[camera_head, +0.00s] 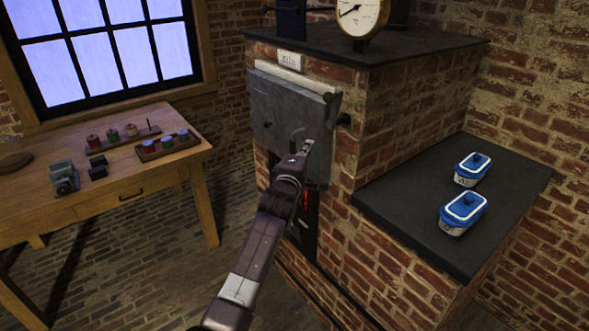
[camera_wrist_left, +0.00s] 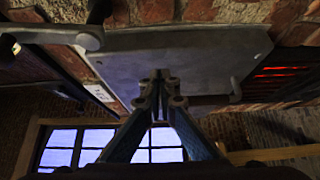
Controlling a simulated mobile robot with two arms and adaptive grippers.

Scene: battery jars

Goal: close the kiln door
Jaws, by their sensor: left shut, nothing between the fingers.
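The kiln (camera_head: 400,125) is a brick block with a dark top. Its door (camera_head: 283,108) is a grey metal plate across the upper front, lying flat or nearly flat there; I cannot tell if a small gap remains. The door also fills the upper middle of the left wrist view (camera_wrist_left: 190,60). My left gripper (camera_head: 307,146) is shut and empty, with its tips at the door's lower right part. In the wrist view the tips (camera_wrist_left: 160,76) overlap the plate; contact is unclear. My right gripper is not in view.
A red glow (camera_head: 306,201) shows in an opening below the door. A wooden table (camera_head: 110,210) with small jars and racks stands left under the window. A gauge (camera_head: 362,15) sits on top.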

